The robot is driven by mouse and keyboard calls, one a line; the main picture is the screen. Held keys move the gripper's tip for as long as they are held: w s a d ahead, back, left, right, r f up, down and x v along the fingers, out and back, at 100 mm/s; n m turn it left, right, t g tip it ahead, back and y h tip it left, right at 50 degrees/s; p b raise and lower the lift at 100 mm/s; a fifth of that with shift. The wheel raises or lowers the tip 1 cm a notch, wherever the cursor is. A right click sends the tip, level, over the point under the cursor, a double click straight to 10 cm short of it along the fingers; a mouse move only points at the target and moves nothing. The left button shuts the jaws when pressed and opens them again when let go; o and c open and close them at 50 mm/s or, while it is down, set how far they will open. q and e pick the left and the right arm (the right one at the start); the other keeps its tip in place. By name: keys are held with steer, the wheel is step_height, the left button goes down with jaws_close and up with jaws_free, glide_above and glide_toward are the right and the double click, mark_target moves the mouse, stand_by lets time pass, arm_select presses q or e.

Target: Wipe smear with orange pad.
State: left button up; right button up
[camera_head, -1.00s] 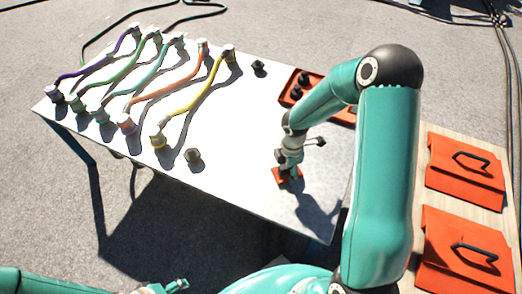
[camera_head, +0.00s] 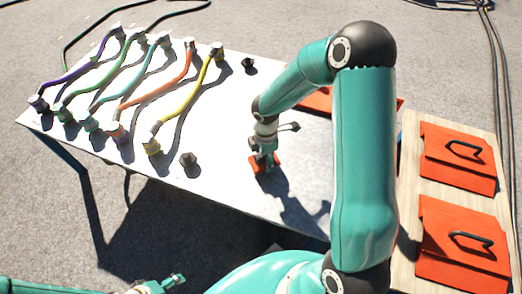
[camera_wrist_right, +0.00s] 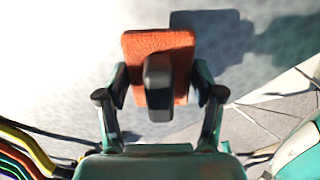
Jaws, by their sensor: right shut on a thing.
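The orange pad (camera_head: 278,160) is at the white table's surface, right of the cables in the head view. In the right wrist view the pad (camera_wrist_right: 180,42) shows with a dark upright handle (camera_wrist_right: 158,80). Whether the pad is pressed flat on the table cannot be told. A faint grey mottled patch (camera_wrist_right: 55,65) lies left of the pad in the wrist view; I cannot tell smear from surface texture. My left gripper (camera_head: 168,284) is low in the head view, away from the table, its opening unclear.
Several coloured cables (camera_head: 135,80) with end connectors cover the table's left half. Dark caps (camera_head: 188,160) stand near them. An orange tray (camera_head: 318,101) lies behind my right arm. A wooden board (camera_head: 408,185) with orange panels is at the right.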

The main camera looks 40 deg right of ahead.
steer(key=shift+w+d+r+p, duration=0.1)
steer(key=shift+r+p, duration=0.55)
steer(key=shift+r, duration=0.25)
steer(key=shift+r+p, duration=1.35)
steer(key=shift+r, duration=0.25)
